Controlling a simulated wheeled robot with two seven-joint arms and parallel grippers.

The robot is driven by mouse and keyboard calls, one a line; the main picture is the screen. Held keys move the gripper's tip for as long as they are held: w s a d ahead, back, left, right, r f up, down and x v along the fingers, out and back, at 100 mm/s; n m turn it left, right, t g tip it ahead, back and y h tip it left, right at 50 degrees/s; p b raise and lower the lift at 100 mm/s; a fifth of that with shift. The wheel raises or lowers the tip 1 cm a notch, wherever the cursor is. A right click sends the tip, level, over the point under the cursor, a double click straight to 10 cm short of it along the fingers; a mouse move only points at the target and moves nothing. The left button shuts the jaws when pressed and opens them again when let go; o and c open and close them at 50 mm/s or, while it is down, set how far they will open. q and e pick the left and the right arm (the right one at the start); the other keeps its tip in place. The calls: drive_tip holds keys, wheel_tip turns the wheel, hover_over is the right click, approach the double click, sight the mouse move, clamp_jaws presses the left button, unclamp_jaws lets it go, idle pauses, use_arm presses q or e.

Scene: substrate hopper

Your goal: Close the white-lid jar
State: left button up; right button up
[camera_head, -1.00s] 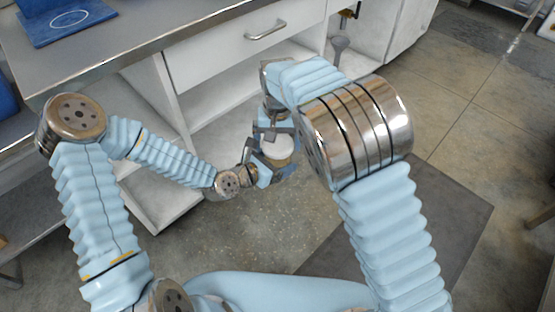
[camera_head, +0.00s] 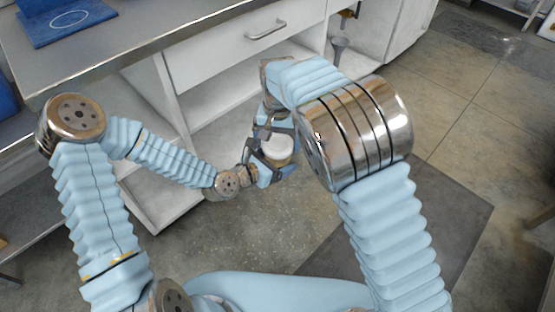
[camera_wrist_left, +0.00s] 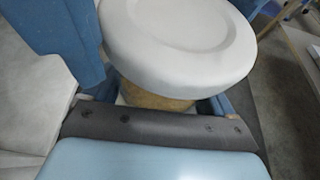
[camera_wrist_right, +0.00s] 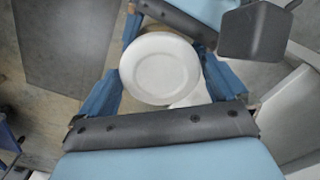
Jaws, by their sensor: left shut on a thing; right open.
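The jar has a tan body (camera_wrist_left: 155,98) and a round white lid (camera_wrist_right: 160,68) that sits on top of it. The jar's white top also shows in the head view (camera_head: 278,148), in front of the open white cabinet. My left gripper (camera_head: 268,172) is shut on the jar's body and holds it in the air. My right gripper (camera_wrist_right: 161,85) is open, its blue fingers on either side of the lid with gaps visible. In the head view my right gripper (camera_head: 279,133) is partly hidden. Whether the lid is fully seated cannot be told.
A grey counter (camera_head: 150,40) with a blue mat (camera_head: 68,20) is at the back left. Below it is a white drawer (camera_head: 240,40) with a metal handle and open shelves. The floor to the right is clear.

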wheel_tip(320, 180, up, 12)
idle(0.4)
drive_tip(key=shift+f, duration=0.1)
drive_tip(key=w+d+f+g, duration=0.1)
drive_tip(key=w+d+f, duration=0.3)
drive_tip(key=d+f, duration=0.55)
drive_tip(key=s+d+f, duration=0.2)
drive_tip(key=d+f, duration=0.1)
drive_tip(key=f, duration=0.4)
drive_tip(key=s+d+f, duration=0.1)
drive_tip(key=d+f, duration=0.2)
drive_tip(key=f, duration=0.3)
drive_tip(key=s+d+f+y, duration=0.2)
drive_tip(key=s+f, duration=1)
drive_tip(key=f, duration=0.1)
drive_tip(key=s+a+f+t+y, duration=0.1)
drive_tip(key=s+a+y, duration=0.1)
drive_tip(key=s, duration=0.7)
drive_tip(key=shift+s+a+f+m+t, duration=0.25)
drive_tip(key=shift+s+f+m+t, duration=0.05)
drive_tip(key=shift+s+m, duration=0.1)
